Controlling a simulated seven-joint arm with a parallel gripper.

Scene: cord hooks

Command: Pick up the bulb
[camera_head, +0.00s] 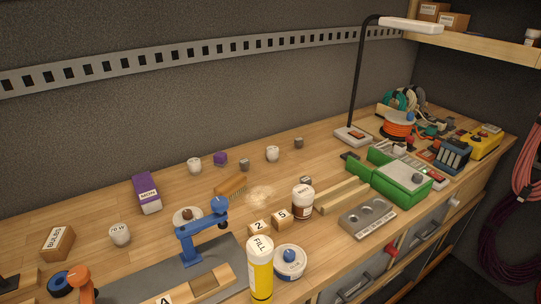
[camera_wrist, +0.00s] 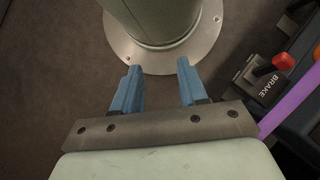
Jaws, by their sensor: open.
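My gripper (camera_wrist: 159,66) shows only in the wrist view. Its two blue fingers are apart with nothing between them, pointing at a round grey-green column on a flanged base. No bench object is near the fingers. In the head view, a small white rounded thing (camera_head: 119,234) with a dark marking that seems to read "70 W" stands at the left of the wooden bench; it may be the bulb, but I cannot tell for sure. A brown box marked "BULBS" (camera_head: 57,243) is left of it.
The wooden bench (camera_head: 110,196) also bears a purple box (camera_head: 146,193), white cups (camera_head: 194,165), a blue stand (camera_head: 203,234), a yellow FILL bottle (camera_head: 260,268), a brown bottle (camera_head: 302,203) and a green tool (camera_head: 390,180). In the wrist view, a red-knobbed BRAKE box (camera_wrist: 268,80) is at right.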

